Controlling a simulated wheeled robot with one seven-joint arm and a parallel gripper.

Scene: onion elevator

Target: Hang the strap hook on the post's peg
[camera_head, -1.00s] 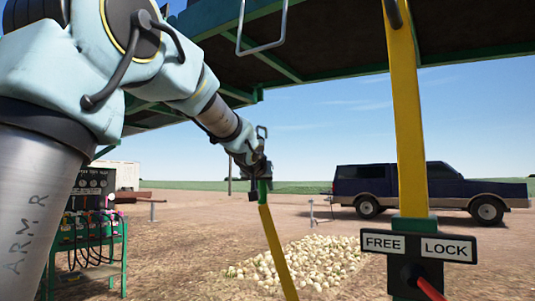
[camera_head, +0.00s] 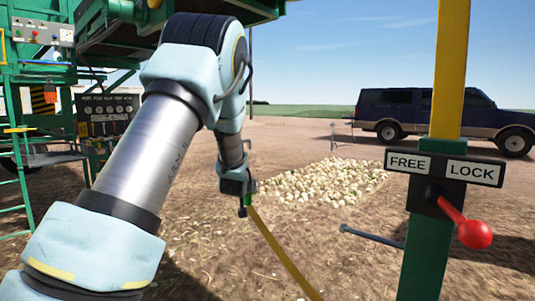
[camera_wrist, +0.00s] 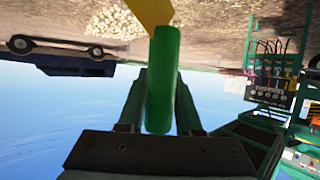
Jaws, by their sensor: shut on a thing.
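My gripper (camera_head: 246,203) is shut on a green grip (camera_wrist: 163,80) at the end of a yellow strap (camera_head: 283,260). In the wrist view the grip lies between the two fingers, and the strap (camera_wrist: 150,14) leaves its far end. In the head view the strap runs down and right from my gripper to the lower edge. The strap's hook cannot be made out. The post (camera_head: 425,258), green below and yellow above, stands to the right, well apart from my gripper. A grey rod (camera_head: 372,236) shows left of the post; whether it is the peg, I cannot tell.
The post bears a FREE/LOCK plate (camera_head: 445,167) and a red-knobbed lever (camera_head: 475,234). A pile of pale onions (camera_head: 325,183) lies on the ground behind. A dark truck (camera_head: 440,120) stands farther back. Green machinery with steps (camera_head: 25,130) is at the left.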

